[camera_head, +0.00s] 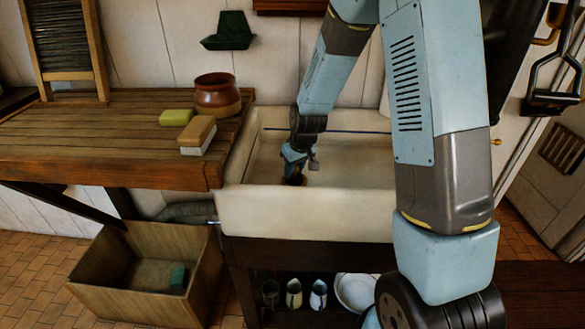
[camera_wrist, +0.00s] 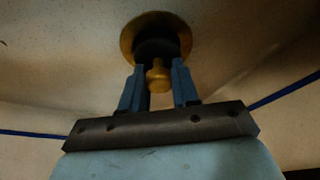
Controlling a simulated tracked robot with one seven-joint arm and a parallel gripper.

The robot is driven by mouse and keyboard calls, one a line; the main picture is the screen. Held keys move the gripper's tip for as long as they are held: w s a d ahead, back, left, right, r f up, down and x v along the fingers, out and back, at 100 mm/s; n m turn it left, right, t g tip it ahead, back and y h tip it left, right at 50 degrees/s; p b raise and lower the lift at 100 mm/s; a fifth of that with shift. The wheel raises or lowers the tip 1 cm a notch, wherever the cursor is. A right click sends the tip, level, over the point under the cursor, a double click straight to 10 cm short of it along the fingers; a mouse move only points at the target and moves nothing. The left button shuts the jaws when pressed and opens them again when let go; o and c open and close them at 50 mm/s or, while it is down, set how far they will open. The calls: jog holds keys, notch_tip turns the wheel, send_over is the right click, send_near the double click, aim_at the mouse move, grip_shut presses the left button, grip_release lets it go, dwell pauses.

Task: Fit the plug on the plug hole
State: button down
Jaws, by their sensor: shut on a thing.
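In the wrist view, my gripper (camera_wrist: 159,85) is shut on the plug. The plug (camera_wrist: 157,48) has a dark round body and a brass-coloured knob between my two blue fingers. Behind it is the brass ring of the plug hole (camera_wrist: 131,34) in the sink floor. The plug's dark body overlaps the ring in this view; I cannot tell whether it is seated or just above. In the head view, my gripper (camera_head: 294,172) is low inside the pale sink (camera_head: 300,215), and the plug is mostly hidden by the gripper and the sink's front wall.
A wooden counter (camera_head: 90,130) adjoins the sink on the left, with a brown pot (camera_head: 217,97), a yellow-green soap (camera_head: 177,117) and a brush (camera_head: 197,136). A wooden crate (camera_head: 100,275) stands below. The sink walls surround my gripper. A blue line runs around the sink's inside.

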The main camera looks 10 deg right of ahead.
jog(key=shift+f, duration=0.6)
dwell(0.8)
jog(key=c, duration=0.8)
grip_release()
jog(key=shift+o, duration=0.2)
jog(key=s+d+r+m+t, duration=0.1)
jog(key=s+d+r, duration=0.3)
jog(key=r, duration=0.5)
jog(key=s+d+r+h, duration=0.1)
jog(key=s+r, duration=0.4)
jog(key=r, duration=0.3)
jog(key=s+d+r+m+t, duration=0.1)
jog(key=s+d+r, duration=0.3)
jog(key=r, duration=0.5)
jog(key=s+d+r+m, duration=0.1)
jog(key=s+d+r, duration=0.1)
jog(key=s, duration=0.6)
jog(key=s+d+r+m, duration=0.2)
jog(key=s+r, duration=0.1)
jog(key=s, duration=0.5)
jog(key=shift+d+r+t+h, duration=0.15)
jog(key=shift+r+t+h, duration=0.15)
jog(key=shift+r+t, duration=0.1)
